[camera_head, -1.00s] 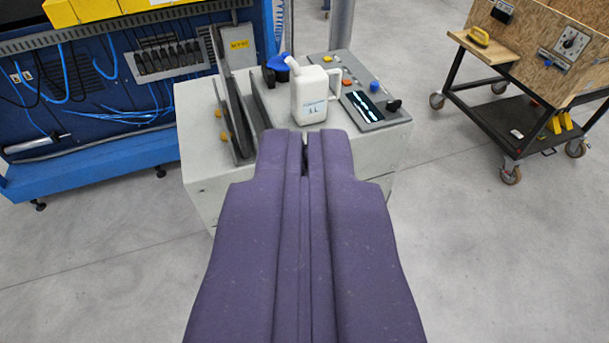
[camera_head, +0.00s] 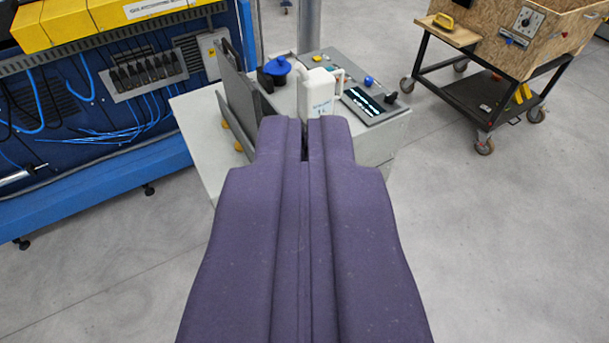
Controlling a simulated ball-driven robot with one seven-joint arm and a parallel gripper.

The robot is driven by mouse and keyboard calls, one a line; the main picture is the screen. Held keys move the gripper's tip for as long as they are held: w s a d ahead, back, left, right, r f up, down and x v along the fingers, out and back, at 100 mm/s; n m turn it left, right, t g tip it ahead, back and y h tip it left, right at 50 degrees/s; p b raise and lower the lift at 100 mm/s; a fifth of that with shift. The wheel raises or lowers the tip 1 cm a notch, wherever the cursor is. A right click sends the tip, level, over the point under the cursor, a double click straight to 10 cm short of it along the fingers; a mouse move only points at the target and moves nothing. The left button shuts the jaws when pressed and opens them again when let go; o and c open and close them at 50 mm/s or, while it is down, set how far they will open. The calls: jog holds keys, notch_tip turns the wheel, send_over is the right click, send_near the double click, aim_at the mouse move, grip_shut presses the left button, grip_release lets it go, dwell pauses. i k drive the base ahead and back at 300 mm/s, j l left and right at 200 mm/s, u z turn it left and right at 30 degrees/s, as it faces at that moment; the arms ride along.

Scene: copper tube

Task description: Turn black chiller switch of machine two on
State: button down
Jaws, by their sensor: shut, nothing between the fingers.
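My gripper (camera_head: 304,123) is purple, points away from the camera and is shut and empty. Its tip overlaps the front of a grey console (camera_head: 196,124) in the view, apart from the controls. A dark knob (camera_head: 391,97) sits at the right of the console, beside a black panel with a lit display (camera_head: 362,101). A black rotary switch (camera_head: 525,18) shows on a wooden box at the upper right. No readable label shows which of these is the chiller switch of machine two, and their settings are too small to read.
A white jug (camera_head: 316,94) and a blue-topped black container (camera_head: 276,72) stand on the console. A blue machine (camera_head: 105,180) with cables is at the left. A wheeled cart (camera_head: 462,98) carries the wooden box (camera_head: 490,55).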

aim_at(390, 98)
jog(key=i+l+u, duration=0.1)
jog(key=i+l, duration=0.4)
jog(key=i, duration=0.3)
jog(key=i+l+u, duration=0.1)
jog(key=i+l, duration=0.45)
jog(key=i, duration=0.2)
jog(key=i+l+u, duration=0.15)
jog(key=i+l, duration=0.45)
jog(key=i, duration=0.15)
